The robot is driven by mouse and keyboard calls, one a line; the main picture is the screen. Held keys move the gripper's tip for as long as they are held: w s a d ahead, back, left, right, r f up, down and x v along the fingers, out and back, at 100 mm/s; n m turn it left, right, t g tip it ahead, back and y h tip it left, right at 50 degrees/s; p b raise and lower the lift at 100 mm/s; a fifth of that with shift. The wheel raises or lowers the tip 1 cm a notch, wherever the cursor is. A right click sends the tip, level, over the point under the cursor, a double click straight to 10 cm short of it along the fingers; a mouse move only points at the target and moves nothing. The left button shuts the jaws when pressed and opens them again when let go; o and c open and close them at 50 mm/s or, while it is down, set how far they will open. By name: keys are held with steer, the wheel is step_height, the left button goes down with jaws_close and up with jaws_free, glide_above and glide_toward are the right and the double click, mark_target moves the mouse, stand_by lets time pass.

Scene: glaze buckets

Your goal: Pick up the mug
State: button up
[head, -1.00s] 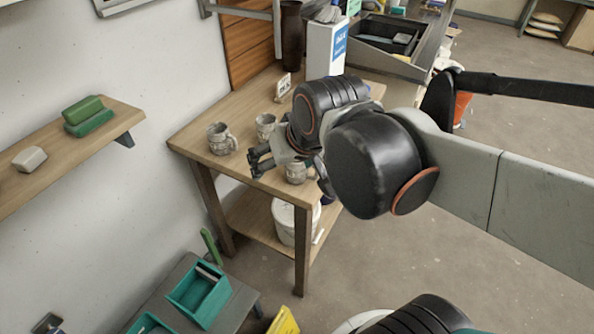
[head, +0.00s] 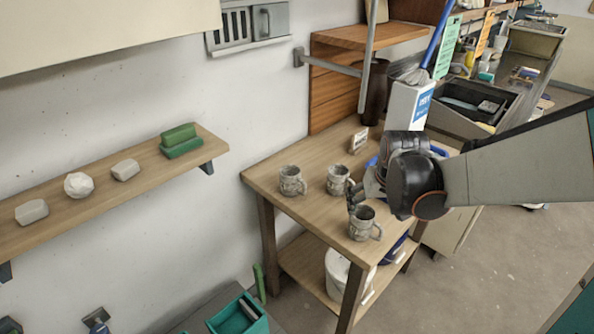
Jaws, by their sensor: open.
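Three grey patterned mugs stand upright on the wooden table (head: 312,212). One mug (head: 291,181) is near the left side, one mug (head: 337,180) is in the middle, and one mug (head: 362,224) is near the front edge with its handle to the right. My gripper (head: 354,197) is open and empty. It hangs between the middle mug and the front mug, just behind the front one in the picture. I cannot tell whether it touches either mug. My arm's wrist hides part of the table's right side.
A small sign (head: 358,140), a dark vase (head: 374,92) and a white box (head: 408,105) stand at the table's back. A wall shelf (head: 95,196) with green and pale blocks is at left. A white bucket (head: 340,272) is on the lower shelf.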

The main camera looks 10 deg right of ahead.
mark_target(366, 215)
steer(key=b+x, duration=0.2)
steer(key=x, duration=0.5)
steer(key=shift+w+f, duration=0.2)
steer(key=shift+f, duration=0.05)
steer(key=shift+a+b+x, duration=0.1)
steer(key=shift+b+x, duration=0.7)
steer(key=shift+x, duration=0.55)
steer(key=shift+a+b+x, duration=0.15)
steer(key=shift+b+x, duration=0.65)
steer(key=shift+x, duration=0.55)
steer(key=shift+w+r, duration=0.15)
steer(key=c, duration=1.4)
